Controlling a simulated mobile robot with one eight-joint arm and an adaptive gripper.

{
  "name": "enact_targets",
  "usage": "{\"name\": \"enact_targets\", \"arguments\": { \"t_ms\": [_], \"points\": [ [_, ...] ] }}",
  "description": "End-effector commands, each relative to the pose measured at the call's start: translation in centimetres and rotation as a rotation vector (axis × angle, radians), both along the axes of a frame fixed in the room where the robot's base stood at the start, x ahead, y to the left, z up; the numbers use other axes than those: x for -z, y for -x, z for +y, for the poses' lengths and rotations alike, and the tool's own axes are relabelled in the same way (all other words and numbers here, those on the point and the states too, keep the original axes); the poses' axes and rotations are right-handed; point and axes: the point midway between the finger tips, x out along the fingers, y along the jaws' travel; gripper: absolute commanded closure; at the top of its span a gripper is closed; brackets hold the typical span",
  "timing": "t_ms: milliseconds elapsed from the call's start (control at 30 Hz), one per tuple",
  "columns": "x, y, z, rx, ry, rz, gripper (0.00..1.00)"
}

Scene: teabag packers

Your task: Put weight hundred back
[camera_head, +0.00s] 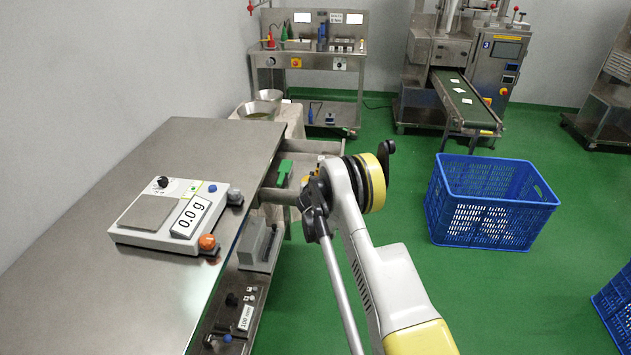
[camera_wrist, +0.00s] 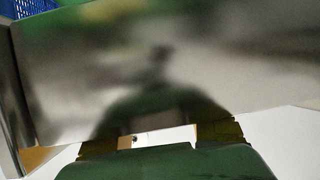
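No hundred weight can be made out clearly in either view. A small device with a label reading about "100" (camera_head: 245,317) sits on the lower shelf in the head view. The white scale (camera_head: 142,232) on the steel table reads 0.0 g, and its steel plate (camera_head: 147,212) is bare. In the wrist view my gripper (camera_wrist: 158,136) has its two fingers apart, with a pale strip and a small dark spot between them. No held object shows. In the head view my arm reaches to the open drawer (camera_head: 318,147) at the table's right side and hides the gripper.
A green item (camera_head: 283,173) shows by the drawer. An orange knob (camera_head: 207,242) is at the scale's front corner. A grey block (camera_head: 258,246) stands under the table. A blue crate (camera_head: 490,207) stands on the green floor at right. The table's near part is clear.

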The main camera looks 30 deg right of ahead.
Motion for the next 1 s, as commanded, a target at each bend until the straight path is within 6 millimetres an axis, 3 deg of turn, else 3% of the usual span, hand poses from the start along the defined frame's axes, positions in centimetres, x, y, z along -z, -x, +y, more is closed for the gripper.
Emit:
{"name": "enact_targets", "arguments": {
  "t_ms": [367, 800, 1000],
  "points": [
    [-0.7, 0.6, 0.4, 0.000, 0.001, 0.000, 0.71],
    [-4.3, 7.9, 4.5, -0.001, 0.000, 0.000, 0.71],
    [-5.1, 9.5, 5.5, -0.002, 0.001, 0.002, 0.71]
  ]
}}
